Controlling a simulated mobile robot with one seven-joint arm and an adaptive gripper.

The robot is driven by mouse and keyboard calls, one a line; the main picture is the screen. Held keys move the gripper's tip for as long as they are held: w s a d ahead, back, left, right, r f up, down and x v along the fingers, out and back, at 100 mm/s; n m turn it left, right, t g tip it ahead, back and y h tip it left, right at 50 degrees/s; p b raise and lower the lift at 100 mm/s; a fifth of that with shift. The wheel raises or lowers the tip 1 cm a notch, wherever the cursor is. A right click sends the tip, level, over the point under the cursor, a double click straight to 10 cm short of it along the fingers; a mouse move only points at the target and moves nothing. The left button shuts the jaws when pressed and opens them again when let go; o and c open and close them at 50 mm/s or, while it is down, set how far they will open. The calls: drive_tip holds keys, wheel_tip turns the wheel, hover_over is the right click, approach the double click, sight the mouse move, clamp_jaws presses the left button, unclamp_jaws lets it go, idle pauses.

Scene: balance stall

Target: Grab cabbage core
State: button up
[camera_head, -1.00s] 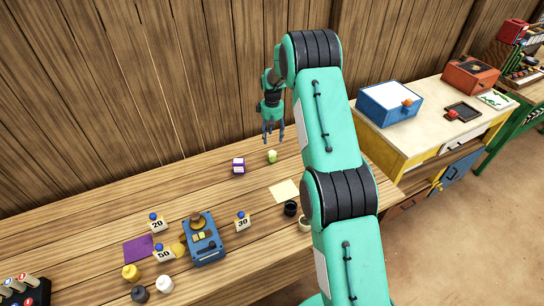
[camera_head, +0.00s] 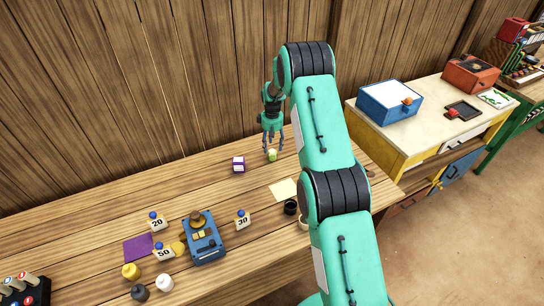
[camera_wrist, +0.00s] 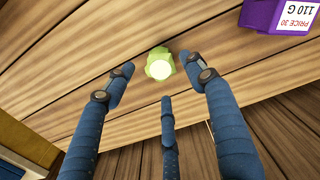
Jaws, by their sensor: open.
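The cabbage core is a small light-green piece with a pale top. It stands on the wooden table near the back wall in the head view (camera_head: 272,156) and in the upper middle of the wrist view (camera_wrist: 159,64). My gripper (camera_head: 272,146) is just above it, pointing down, with its fingers spread. In the wrist view the three blue fingers of my gripper (camera_wrist: 161,88) are open, and the core sits beyond and between their tips, not visibly gripped.
A purple price-labelled box (camera_head: 238,165) stands close to the left of the core; it also shows in the wrist view (camera_wrist: 283,14). A pale sheet (camera_head: 284,190) and a dark cup (camera_head: 290,207) lie nearer the front. A blue scale (camera_head: 205,243) and numbered tags are farther left.

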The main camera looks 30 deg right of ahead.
sight(272, 151)
drive_tip(key=shift+f, duration=0.95)
drive_tip(key=shift+w+f, duration=0.1)
drive_tip(key=shift+f, duration=2.45)
drive_tip(key=shift+c, duration=0.2)
drive_tip(key=c, duration=1.2)
